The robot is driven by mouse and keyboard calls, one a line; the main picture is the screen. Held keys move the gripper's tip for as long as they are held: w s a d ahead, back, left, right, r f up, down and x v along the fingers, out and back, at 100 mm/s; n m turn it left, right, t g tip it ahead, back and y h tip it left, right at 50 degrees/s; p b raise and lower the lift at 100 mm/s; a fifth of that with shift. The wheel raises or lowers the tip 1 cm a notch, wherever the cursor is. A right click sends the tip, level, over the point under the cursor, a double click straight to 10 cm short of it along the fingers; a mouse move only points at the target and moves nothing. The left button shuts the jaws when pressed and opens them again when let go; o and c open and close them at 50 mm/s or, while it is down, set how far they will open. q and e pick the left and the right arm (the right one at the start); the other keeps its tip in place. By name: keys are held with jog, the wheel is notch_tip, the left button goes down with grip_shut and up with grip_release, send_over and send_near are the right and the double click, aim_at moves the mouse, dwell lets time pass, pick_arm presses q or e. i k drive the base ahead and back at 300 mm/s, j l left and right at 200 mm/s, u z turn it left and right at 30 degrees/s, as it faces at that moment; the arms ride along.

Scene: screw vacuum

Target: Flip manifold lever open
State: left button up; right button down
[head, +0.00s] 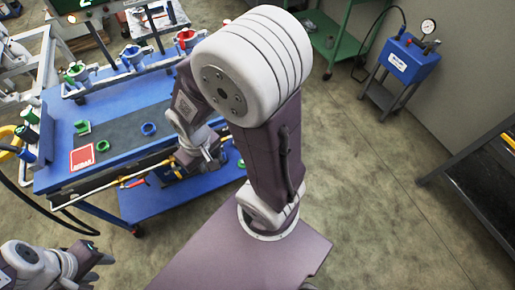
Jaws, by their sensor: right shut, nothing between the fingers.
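A manifold pipe with brass-coloured fittings (150,170) runs along the front side of the blue workbench in the head view. My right gripper (207,154) is shut and empty at the right part of the manifold, close to the bench's front edge. I cannot tell whether it touches a lever, as my wrist covers that spot. My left gripper (103,260) is at the lower left, well away from the bench; its fingers are too small to read.
A blue gauge unit (408,58) stands at the back right. A dark hose (42,208) hangs at the left.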

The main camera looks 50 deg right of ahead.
aim_at(224, 153)
jog(key=z, duration=1.3)
jog(key=i+l, duration=0.1)
jog(key=l, duration=0.15)
jog(key=i+l, duration=0.1)
jog(key=l+z, duration=0.05)
jog(key=l, duration=0.05)
